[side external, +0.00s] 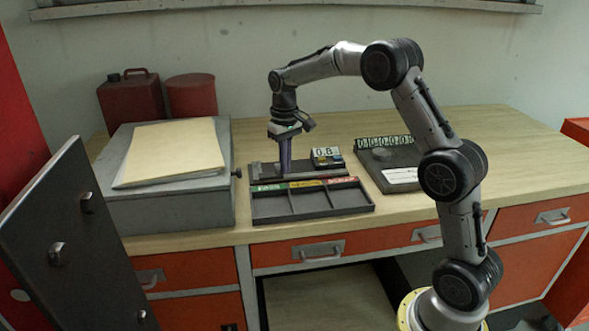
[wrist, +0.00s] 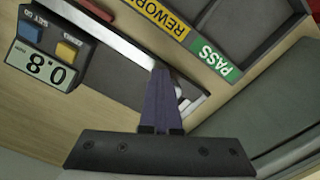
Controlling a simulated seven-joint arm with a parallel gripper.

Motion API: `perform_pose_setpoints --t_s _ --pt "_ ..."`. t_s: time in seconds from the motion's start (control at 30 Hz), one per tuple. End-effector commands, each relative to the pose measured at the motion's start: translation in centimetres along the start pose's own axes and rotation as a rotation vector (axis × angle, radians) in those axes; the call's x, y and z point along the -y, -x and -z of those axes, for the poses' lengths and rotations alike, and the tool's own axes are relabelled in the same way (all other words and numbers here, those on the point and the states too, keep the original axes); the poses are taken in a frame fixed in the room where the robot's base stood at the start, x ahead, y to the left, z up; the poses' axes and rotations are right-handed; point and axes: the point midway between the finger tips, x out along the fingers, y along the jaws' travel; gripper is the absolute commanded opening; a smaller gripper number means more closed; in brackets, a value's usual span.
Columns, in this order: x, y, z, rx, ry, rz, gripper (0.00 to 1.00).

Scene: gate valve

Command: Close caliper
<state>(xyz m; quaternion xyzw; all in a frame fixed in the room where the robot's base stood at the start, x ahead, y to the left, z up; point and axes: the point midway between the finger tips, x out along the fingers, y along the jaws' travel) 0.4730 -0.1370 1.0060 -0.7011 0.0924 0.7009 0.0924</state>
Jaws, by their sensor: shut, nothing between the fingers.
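My gripper (side external: 285,174) points down at the left part of the caliper, left of the display. In the wrist view my purple fingers (wrist: 158,75) are together and empty, with the tips over or against the beam. They hide part of the jaws; I cannot tell whether they touch.
A three-compartment tray (side external: 312,214) with green PASS, yellow REWORK and red labels sits in front of the caliper. A grey box (side external: 180,208) with folders stands left. A dark plate with number tiles (side external: 384,142) is right. Bare benchtop lies farther right.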

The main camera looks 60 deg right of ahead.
Motion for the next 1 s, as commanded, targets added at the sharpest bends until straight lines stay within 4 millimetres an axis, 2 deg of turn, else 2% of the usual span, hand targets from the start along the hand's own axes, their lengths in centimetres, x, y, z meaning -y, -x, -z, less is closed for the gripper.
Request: perform_pose_setpoints --t_s 0.47,1.0 --pt "0.2 0.1 0.1 -0.001 0.001 0.002 0.0" --pt "0.2 1.2 0.1 -0.006 0.001 0.002 0.0"
